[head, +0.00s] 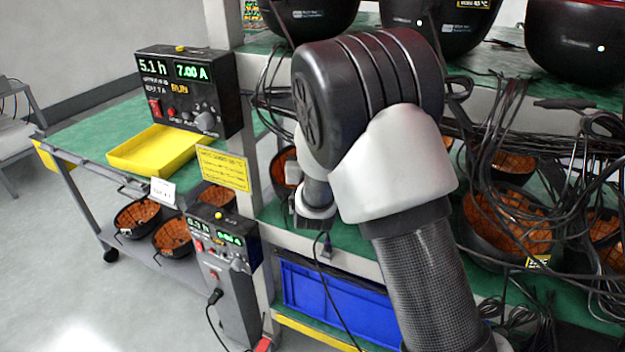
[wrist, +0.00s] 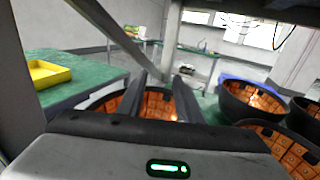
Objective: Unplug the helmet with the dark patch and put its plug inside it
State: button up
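Several dark helmets with orange linings lie open side up, among them one on the rack shelf (head: 508,222) and two on the low cart shelf (head: 138,216) (head: 172,238). I cannot tell which helmet has the dark patch. My gripper (wrist: 153,76) shows in the wrist view with its two dark fingers apart and nothing visible between them. An orange-lined helmet (wrist: 158,105) is visible beyond the fingers. In the head view my arm covers the middle of the rack and the fingertips are hidden. A black plug (head: 215,295) sits at the lower power box; its helmet is unclear.
Tangled black cables (head: 590,140) hang across the rack's right side. Power boxes (head: 187,88) (head: 222,250) stand left of the rack post. A yellow tray (head: 155,150) rests on the green cart top. A blue bin (head: 335,300) is below.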

jog(key=s+d, duration=0.1)
jog(key=s, duration=1.6)
jog(key=shift+s+p, duration=0.15)
jog(key=shift+p, duration=0.3)
jog(key=shift+d, duration=0.1)
